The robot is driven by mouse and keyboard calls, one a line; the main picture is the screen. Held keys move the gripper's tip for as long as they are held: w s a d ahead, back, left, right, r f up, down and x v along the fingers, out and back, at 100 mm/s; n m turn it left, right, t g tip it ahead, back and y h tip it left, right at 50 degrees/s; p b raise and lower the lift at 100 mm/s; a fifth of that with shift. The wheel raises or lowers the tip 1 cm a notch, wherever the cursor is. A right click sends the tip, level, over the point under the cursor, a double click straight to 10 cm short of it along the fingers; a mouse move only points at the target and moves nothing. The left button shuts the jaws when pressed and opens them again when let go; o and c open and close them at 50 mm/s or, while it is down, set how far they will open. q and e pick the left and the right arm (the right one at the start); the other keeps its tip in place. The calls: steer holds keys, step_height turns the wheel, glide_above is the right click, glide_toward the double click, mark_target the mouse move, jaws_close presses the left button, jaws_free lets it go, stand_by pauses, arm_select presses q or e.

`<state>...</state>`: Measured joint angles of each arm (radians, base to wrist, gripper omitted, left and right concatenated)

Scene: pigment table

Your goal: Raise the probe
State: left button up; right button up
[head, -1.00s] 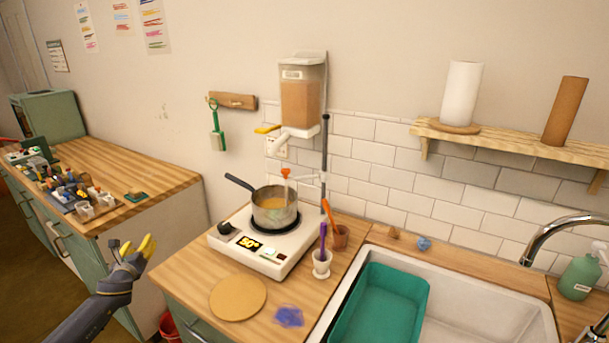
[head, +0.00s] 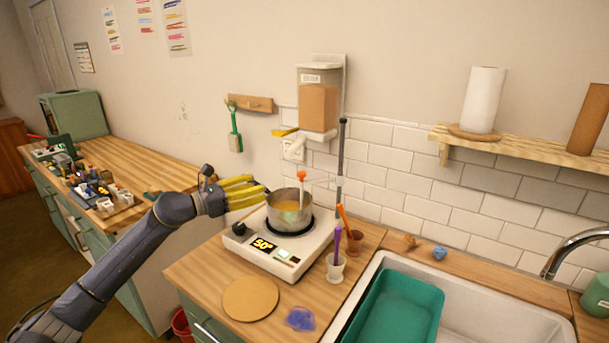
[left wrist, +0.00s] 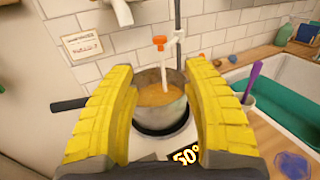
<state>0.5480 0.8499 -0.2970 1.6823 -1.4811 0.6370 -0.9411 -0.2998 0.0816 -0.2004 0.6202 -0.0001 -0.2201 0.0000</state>
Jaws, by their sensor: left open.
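The probe (head: 302,185) is a thin white rod with an orange-red top, clamped to a dark upright stand (head: 340,160). Its lower end dips into the amber liquid in a steel pot (head: 290,218) on a white hotplate (head: 290,252) showing 50°. The probe's orange top (left wrist: 160,42) also shows in the left wrist view. My left gripper (head: 250,190) is open, its yellow fingers just left of the pot. In the left wrist view the pot and probe appear between the spread fingers (left wrist: 160,115), with nothing gripped. My right gripper is out of view.
A dispenser (head: 320,100) hangs on the wall above the pot. A white cup (head: 335,267) with a purple tool and a brown cup (head: 353,241) stand right of the hotplate. A round cork mat (head: 250,299) lies in front. A sink with a green tub (head: 400,310) is at right.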

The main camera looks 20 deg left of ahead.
mark_target(298, 175)
arm_select(q)
steer(key=x, duration=1.6)
steer(key=shift+w+d, duration=0.1)
jaws_close()
